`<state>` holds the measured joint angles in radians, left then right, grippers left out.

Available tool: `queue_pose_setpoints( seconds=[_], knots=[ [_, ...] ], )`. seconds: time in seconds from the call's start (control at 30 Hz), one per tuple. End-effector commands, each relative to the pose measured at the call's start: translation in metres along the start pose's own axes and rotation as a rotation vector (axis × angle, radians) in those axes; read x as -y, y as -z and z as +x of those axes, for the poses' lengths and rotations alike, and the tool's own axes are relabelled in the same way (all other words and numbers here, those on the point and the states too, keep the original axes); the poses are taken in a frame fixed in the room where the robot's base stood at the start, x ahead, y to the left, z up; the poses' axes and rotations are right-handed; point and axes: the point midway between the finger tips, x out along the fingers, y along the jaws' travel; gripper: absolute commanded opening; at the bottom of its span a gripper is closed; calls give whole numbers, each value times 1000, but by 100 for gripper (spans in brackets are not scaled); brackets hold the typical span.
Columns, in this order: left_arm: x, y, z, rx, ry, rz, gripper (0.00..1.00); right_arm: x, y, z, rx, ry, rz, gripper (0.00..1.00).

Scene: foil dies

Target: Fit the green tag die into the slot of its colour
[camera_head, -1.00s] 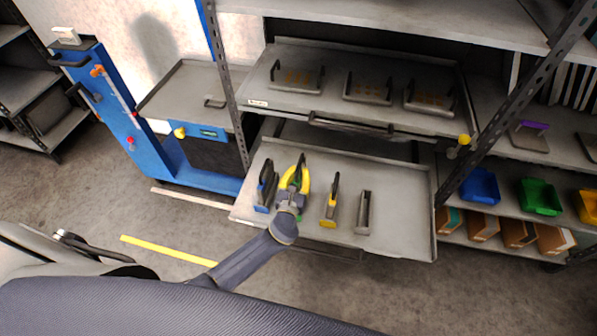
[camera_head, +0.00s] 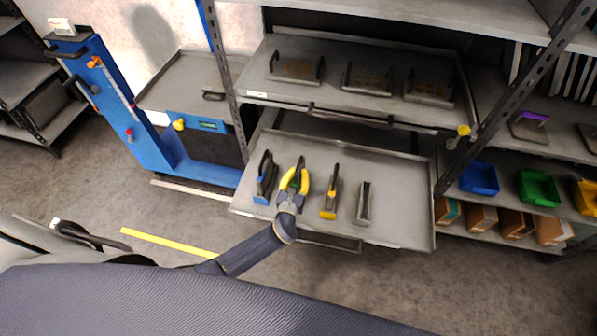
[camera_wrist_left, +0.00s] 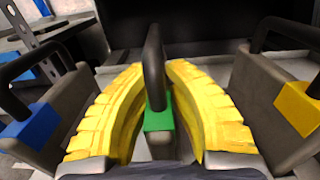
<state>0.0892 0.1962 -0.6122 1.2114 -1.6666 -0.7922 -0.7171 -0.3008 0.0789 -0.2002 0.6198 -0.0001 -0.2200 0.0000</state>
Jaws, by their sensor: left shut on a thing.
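The green tag die shows in the left wrist view as a black looped handle with a green tag (camera_wrist_left: 158,112) at its base. My left gripper (camera_head: 295,178), with yellow fingers, is shut on this die over the pulled-out lower tray (camera_head: 400,215). In the left wrist view its fingers (camera_wrist_left: 154,78) curve along both sides of the handle. In the head view the fingers mostly hide the die, and I cannot tell whether it is clear of the tray. No green slot can be made out. My right gripper is not in view.
A blue-tagged die (camera_head: 264,180) stands close left of the gripper and a yellow-tagged die (camera_head: 329,195) close right. A grey holder (camera_head: 363,203) stands further right. The upper tray (camera_head: 335,107) overhangs the back, carrying three handled plates. The lower tray's right part is bare.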

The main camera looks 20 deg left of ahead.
Motion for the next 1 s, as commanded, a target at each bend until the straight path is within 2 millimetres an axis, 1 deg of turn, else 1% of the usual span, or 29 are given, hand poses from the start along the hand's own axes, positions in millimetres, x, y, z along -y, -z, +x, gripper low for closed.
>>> queue_pose_setpoints(
  seconds=[0.1,0.4,0.43,0.6,0.93,1.0],
  knots=[
    [0,-3,2,7,-1,0,0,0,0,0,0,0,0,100],
    [0,0,2,6,-1,1,0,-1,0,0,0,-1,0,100],
    [0,2,0,-1,0,0,17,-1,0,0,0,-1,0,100],
    [0,2,0,-1,0,0,36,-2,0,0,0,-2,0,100],
    [0,0,0,0,0,-1,36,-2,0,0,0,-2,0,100],
    [0,1,-8,-1,0,0,36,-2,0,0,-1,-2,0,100]
  ],
)
